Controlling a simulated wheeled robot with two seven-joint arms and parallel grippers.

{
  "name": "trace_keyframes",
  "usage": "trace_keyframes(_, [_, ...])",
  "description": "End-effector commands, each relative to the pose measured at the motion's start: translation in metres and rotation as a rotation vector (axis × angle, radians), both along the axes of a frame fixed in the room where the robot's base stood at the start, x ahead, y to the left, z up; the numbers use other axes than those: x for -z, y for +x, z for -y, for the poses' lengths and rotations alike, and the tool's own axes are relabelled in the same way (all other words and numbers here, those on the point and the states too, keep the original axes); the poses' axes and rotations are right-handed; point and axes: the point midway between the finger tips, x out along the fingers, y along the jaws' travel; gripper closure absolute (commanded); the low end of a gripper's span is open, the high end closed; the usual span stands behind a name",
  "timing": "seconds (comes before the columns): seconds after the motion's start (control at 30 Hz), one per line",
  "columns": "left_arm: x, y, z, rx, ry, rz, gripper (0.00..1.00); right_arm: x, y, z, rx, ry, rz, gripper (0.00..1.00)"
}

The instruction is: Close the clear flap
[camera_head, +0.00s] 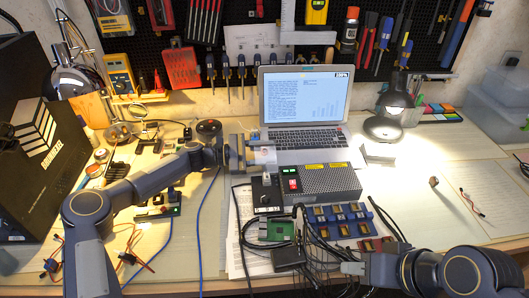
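A grey perforated power box (330,180) sits in front of the laptop. Its black front panel (266,192) is at the left, and a red switch (292,184) shows beside it. A pale, see-through piece (263,156) stands up at the panel's back edge; it looks like the clear flap, raised, but its outline is faint. My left gripper (240,156) is at the left of this piece, close to it; I cannot tell whether they touch. Its finger gap is unclear. My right gripper (345,268) is low at the front, over dark cables, its fingers hard to make out.
An open laptop (303,108) stands behind the box. A blue-and-grey module tray (342,222), a green circuit board (277,231) and loose black cables lie in front. A lamp (392,112) stands at the right back. A black case (40,160) is at the left. The right tabletop is mostly clear.

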Motion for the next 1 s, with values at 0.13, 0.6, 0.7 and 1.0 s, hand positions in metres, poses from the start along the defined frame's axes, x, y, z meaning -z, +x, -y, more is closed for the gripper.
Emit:
trace_keyframes(0.13, [0.0,0.0,0.0,0.0,0.0,0.0,0.7,0.0,0.0,0.0,0.0,0.0,0.0,0.61])
trace_keyframes(0.6, [0.0,0.0,0.0,0.0,0.0,0.019,1.0,0.003,0.0,0.0,0.0,0.0,0.0,0.61])
trace_keyframes(0.7, [0.0,0.0,0.0,0.0,0.0,0.051,1.0,0.008,0.0,0.0,0.0,0.0,0.0,0.61])
trace_keyframes(1.0, [-0.007,-0.002,-0.001,0.0,0.001,0.247,1.0,0.031,0.0,0.0,0.0,0.0,0.0,0.61])
